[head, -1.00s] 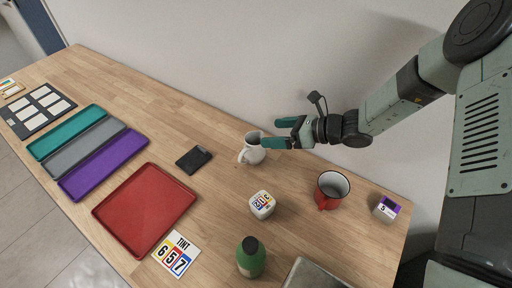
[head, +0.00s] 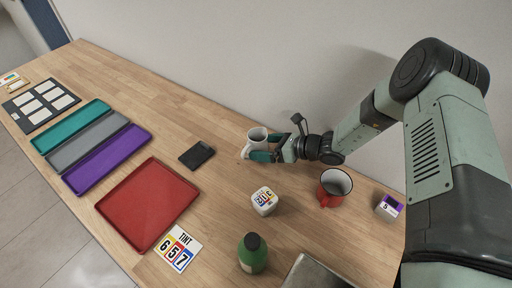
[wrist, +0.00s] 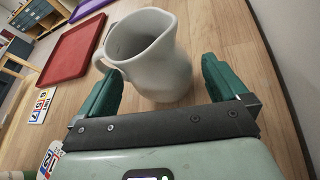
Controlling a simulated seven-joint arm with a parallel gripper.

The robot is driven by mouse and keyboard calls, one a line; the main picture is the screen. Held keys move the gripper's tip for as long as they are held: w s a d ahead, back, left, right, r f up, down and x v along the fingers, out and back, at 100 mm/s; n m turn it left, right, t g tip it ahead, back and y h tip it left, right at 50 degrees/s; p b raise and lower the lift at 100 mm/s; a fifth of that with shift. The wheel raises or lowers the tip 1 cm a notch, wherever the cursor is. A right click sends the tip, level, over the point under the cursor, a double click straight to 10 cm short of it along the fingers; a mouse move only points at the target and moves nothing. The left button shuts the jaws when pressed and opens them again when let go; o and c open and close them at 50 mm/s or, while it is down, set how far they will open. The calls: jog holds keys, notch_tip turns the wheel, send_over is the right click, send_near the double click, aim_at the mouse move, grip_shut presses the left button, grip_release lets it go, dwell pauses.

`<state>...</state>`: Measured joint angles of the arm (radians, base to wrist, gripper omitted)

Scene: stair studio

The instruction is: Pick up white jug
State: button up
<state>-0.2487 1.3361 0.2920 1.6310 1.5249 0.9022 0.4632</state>
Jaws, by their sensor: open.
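The white jug (head: 257,135) stands upright on the wooden table near the wall, with its handle toward the lower left in the head view. In the wrist view the jug (wrist: 156,62) is between the two green fingers, its lower body nearest the palm and its handle at the left. My gripper (head: 266,150) is low over the table at the jug; it also shows in the wrist view (wrist: 160,88). The fingers are open on either side of the jug, with a gap visible at the right finger. In the head view the fingers partly hide the jug's lower part.
A red mug (head: 333,188) and a white block with coloured markings (head: 264,200) stand nearby. A black phone-like slab (head: 197,155) lies left of the jug. A red tray (head: 146,205) and a green bottle (head: 252,254) are farther off. The wall (head: 250,60) is close behind.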

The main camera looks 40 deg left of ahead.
jog(key=shift+s+a+f, duration=0.1)
jog(key=shift+a+f, duration=0.1)
jog(key=shift+a, duration=0.2)
jog(key=c, duration=1.3)
jog(key=shift+o, duration=0.2)
jog(key=shift+r, duration=0.15)
notch_tip(320, 180, up, 18)
jog(key=shift+f, duration=0.2)
